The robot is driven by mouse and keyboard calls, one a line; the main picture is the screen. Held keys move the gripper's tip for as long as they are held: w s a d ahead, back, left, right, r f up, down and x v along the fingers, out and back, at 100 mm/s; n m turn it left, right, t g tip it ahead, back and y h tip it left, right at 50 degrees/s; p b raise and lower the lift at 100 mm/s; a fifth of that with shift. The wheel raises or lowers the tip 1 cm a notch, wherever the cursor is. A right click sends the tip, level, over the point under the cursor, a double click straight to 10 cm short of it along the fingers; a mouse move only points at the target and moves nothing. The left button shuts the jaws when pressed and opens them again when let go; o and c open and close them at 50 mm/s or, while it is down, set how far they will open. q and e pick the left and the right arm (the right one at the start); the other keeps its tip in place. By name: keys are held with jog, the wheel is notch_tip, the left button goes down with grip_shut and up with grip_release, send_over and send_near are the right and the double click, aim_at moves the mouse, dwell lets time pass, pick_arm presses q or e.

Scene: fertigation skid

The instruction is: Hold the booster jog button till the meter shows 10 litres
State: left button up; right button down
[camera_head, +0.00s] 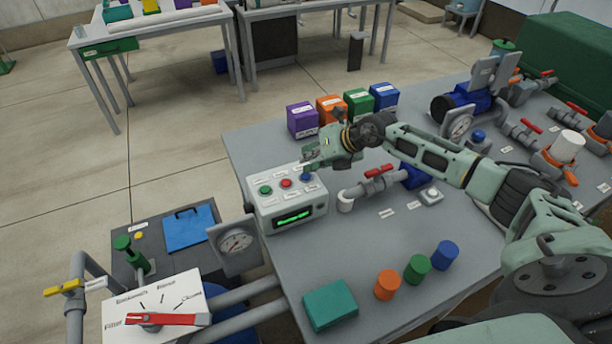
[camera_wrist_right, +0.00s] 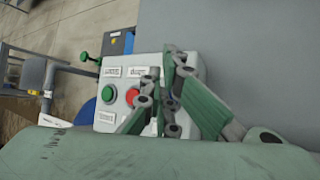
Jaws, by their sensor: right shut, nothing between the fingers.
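A pale control box (camera_head: 268,207) stands at the near left of the grey bench. Its top has a green button (camera_head: 265,190), a red button (camera_head: 286,183) and a blue button (camera_head: 306,177). A green display (camera_head: 293,217) is lit on its front; I cannot read its figures. My right gripper (camera_head: 310,165) is shut and empty, at the box's far right edge near the blue button; I cannot tell whether it touches. In the right wrist view the gripper (camera_wrist_right: 165,92) covers part of the box, hiding the blue button. The labels are too small to read. My left gripper is not in view.
Purple, orange, green and blue boxes (camera_head: 358,101) stand behind the gripper. A pipe with a red-handled valve (camera_head: 378,171) and a small pale button unit (camera_head: 431,195) are to the right. A round gauge (camera_head: 236,242) is left of the bench. Coloured cylinders (camera_head: 417,269) stand in front.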

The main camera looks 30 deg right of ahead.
jog(key=shift+f, duration=0.7)
dwell(0.7)
jog(key=shift+r, duration=0.15)
jog(key=shift+r+p, duration=0.5)
jog(key=shift+r, duration=0.2)
notch_tip(320, 180, up, 5)
jog(key=p, duration=0.4)
dwell(0.4)
jog(key=shift+s, duration=0.1)
